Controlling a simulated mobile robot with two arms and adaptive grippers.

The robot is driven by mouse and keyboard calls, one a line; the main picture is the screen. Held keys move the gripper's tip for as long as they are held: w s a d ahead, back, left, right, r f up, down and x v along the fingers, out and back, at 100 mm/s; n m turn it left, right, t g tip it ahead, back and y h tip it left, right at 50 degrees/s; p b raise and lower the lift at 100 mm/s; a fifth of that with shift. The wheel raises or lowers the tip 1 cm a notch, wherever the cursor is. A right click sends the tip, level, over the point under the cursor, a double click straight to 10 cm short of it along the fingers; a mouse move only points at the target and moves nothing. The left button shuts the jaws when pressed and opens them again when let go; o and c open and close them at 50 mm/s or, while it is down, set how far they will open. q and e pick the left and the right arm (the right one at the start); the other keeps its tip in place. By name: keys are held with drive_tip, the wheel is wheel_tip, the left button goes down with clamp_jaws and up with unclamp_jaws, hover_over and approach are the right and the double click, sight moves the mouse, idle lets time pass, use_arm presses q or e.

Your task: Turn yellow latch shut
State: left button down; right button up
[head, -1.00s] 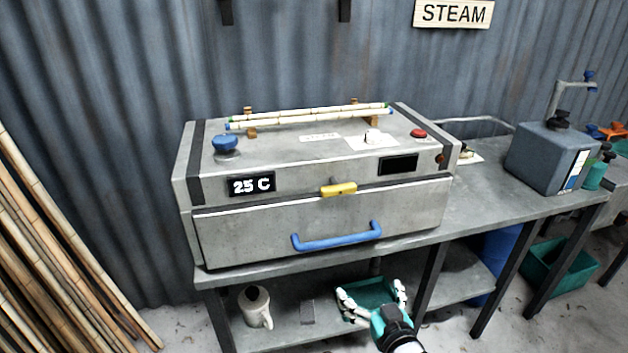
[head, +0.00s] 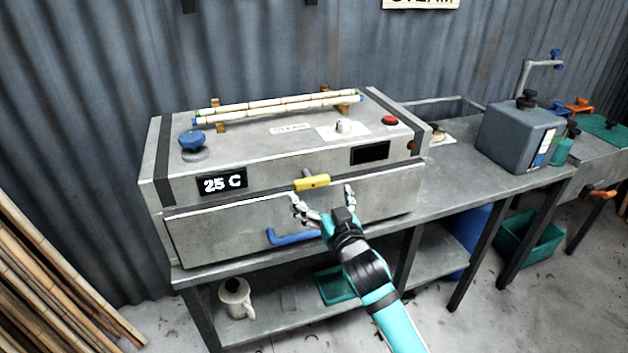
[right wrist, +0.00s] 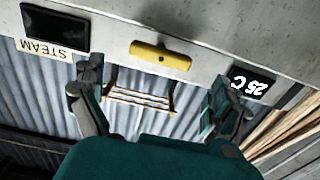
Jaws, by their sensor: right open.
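The yellow latch (head: 312,182) lies roughly horizontal on the front of the grey steam box (head: 180,225), at the seam between its upper part and its front door. It also shows in the right wrist view (right wrist: 160,56), ahead of the fingers and apart from them. My right gripper (head: 322,198) is open and empty in front of the door, just below the latch. In the right wrist view its two fingers (right wrist: 158,95) are spread wide. The gripper covers part of the blue door handle (head: 292,238). My left gripper is not in view.
A display reading 25 C (head: 222,183), a blue knob (head: 193,140) and a red button (head: 390,120) are on the box. Bamboo rods (head: 280,106) rest on top. A grey-blue canister (head: 518,132) stands right on the bench. A white jug (head: 236,298) is on the lower shelf.

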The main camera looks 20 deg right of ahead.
sight(313, 184)
drive_tip(key=w, duration=0.5)
drive_tip(key=shift+a+p, duration=0.1)
drive_tip(key=shift+p, duration=0.3)
drive_tip(key=c, duration=1)
